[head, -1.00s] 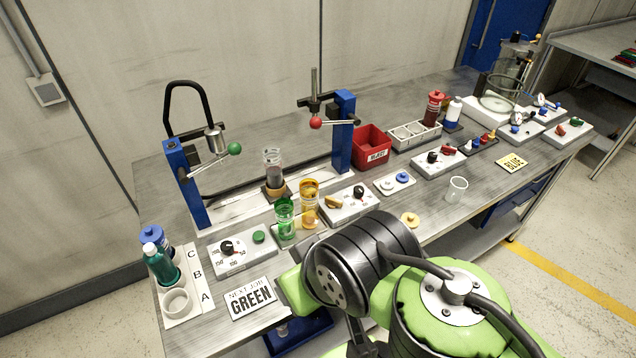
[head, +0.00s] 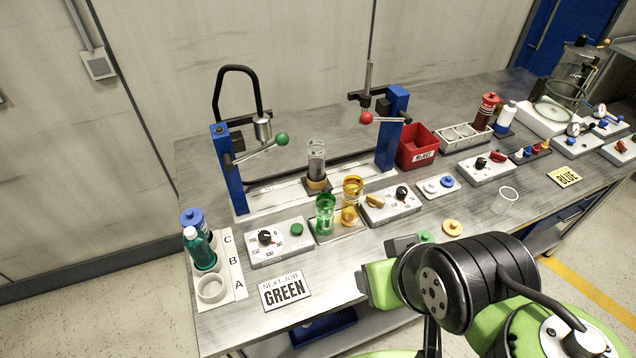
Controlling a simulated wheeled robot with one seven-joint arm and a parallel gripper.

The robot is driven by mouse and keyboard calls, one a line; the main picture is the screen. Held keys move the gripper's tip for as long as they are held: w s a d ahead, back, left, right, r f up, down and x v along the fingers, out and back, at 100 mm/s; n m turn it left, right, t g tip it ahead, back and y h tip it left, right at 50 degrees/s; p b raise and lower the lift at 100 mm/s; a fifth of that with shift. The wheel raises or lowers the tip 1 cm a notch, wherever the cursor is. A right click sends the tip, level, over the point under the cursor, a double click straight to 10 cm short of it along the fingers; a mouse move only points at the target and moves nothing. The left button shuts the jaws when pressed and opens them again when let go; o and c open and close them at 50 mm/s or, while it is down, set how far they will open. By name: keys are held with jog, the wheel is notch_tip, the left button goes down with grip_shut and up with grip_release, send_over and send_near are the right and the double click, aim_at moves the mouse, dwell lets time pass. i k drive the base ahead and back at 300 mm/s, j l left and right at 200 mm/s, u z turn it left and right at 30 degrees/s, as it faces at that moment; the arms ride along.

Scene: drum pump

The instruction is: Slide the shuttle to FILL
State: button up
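The shuttle (head: 318,185) appears to be the small dark and tan carriage on the pale rail (head: 268,194) between two blue posts. A clear cylinder (head: 316,160) with dark contents stands upright on it. It sits between the left post (head: 228,175), with a green-knobbed lever, and the right post (head: 391,130), with a red-knobbed lever. No FILL mark is readable. My gripper (head: 372,284) is at the lower middle, in front of the bench's near side and well apart from the shuttle. Its fingers are mostly hidden, so its opening does not show.
Green (head: 325,217) and amber (head: 351,202) cups stand in front of the rail, between dial boxes (head: 281,242) and (head: 390,205). A GREEN job card (head: 286,291) lies at the front. Bottles stand at left. A red reject bin (head: 417,148) is behind right.

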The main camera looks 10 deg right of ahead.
aim_at(313, 189)
jog(key=l+u, duration=0.55)
jog(key=u, duration=0.15)
